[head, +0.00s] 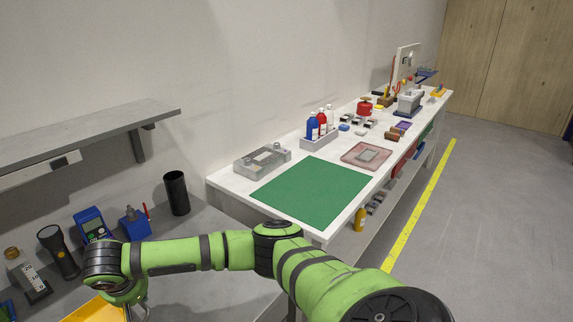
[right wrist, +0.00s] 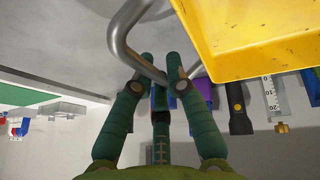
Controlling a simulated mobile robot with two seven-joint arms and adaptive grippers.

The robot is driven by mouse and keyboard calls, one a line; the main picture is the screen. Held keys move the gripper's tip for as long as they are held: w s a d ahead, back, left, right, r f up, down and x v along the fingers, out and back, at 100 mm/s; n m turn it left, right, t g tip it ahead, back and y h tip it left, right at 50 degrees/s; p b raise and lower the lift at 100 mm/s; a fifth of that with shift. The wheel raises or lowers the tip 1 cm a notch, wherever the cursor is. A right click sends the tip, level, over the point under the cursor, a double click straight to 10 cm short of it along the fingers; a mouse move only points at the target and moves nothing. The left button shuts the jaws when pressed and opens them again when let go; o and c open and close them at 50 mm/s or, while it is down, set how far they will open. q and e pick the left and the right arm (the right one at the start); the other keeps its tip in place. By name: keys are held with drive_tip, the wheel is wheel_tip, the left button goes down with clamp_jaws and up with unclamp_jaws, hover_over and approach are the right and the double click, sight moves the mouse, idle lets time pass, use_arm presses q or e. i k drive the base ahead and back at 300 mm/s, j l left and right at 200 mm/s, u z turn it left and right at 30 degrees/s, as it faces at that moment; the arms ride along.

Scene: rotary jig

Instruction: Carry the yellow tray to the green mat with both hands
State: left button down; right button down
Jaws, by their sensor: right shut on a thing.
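The yellow tray (head: 92,311) shows only as a corner at the bottom left of the head view, below my right wrist. In the right wrist view the yellow tray (right wrist: 250,45) fills the upper right, with a bent grey metal handle (right wrist: 118,42) beside it. My right gripper (right wrist: 158,66) is shut on this handle. The green mat (head: 315,190) lies flat and bare on the near end of the white workbench. My right arm stretches across the front of the head view. My left gripper is in neither view.
A grey tray (head: 262,160), a bottle holder (head: 320,140) and a pinkish tray (head: 366,155) stand around the mat's far side. At left a grey surface holds a flashlight (head: 58,250), a blue meter (head: 92,226) and a black cup (head: 176,193). A grey shelf (head: 90,135) juts out above.

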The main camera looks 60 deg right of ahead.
sight(314, 185)
drive_tip(key=k+l, duration=0.1)
drive_tip(key=l, duration=2.9)
drive_tip(key=k+l, duration=0.15)
drive_tip(key=l, duration=1.35)
drive_tip(key=z, duration=0.05)
